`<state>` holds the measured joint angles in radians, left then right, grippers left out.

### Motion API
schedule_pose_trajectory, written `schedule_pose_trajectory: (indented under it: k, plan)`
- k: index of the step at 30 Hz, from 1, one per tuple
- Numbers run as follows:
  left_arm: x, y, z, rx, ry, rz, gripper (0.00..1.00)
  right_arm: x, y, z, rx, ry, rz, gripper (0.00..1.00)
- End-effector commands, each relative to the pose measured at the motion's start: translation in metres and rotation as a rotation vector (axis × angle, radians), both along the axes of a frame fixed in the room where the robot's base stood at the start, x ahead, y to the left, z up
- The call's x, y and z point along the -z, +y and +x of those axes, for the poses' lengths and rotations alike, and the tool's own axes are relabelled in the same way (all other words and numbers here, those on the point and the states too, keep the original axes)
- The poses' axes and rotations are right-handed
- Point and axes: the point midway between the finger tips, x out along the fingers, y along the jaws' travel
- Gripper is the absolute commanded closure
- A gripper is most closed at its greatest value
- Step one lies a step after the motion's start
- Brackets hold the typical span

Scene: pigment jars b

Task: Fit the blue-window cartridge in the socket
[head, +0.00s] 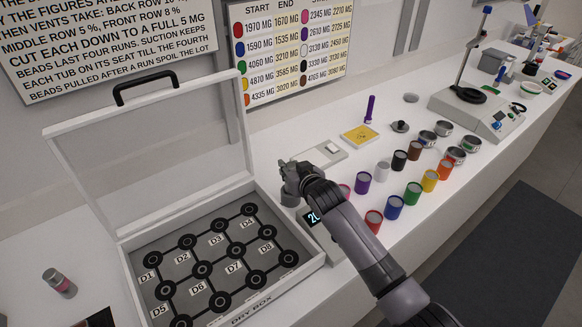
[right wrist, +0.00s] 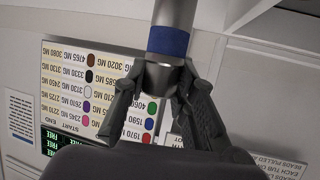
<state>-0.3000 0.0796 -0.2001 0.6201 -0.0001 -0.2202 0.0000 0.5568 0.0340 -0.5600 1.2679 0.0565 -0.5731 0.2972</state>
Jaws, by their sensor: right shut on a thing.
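My right gripper (head: 291,180) is above the bench by the right edge of the dry box. In the right wrist view, its fingers (right wrist: 163,75) are shut on the grey end of a cylinder with a blue band, the blue-window cartridge (right wrist: 171,42). The cartridge's far end is cut off by the picture's top edge. In the head view the gripper and arm mostly hide it. I cannot make out which thing is the socket. My left gripper is not in view.
The open dry box (head: 310,284) has several black ring seats inside and its clear lid (head: 150,150) raised. A dark display (head: 313,217) shows beside my arm. Several coloured jars, such as the purple jar (head: 363,183), stand right of my arm. A yellow tray (head: 360,136) lies behind.

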Motion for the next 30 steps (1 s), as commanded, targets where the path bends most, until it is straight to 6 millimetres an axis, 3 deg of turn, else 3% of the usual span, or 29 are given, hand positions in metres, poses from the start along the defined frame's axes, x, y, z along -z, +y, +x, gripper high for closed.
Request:
schedule_pose_trajectory:
  k: [30]
  plan:
    - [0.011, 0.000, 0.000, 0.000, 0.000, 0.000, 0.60, 0.016, 0.000, 0.000, -0.001, -0.002, 0.001, 1.00]
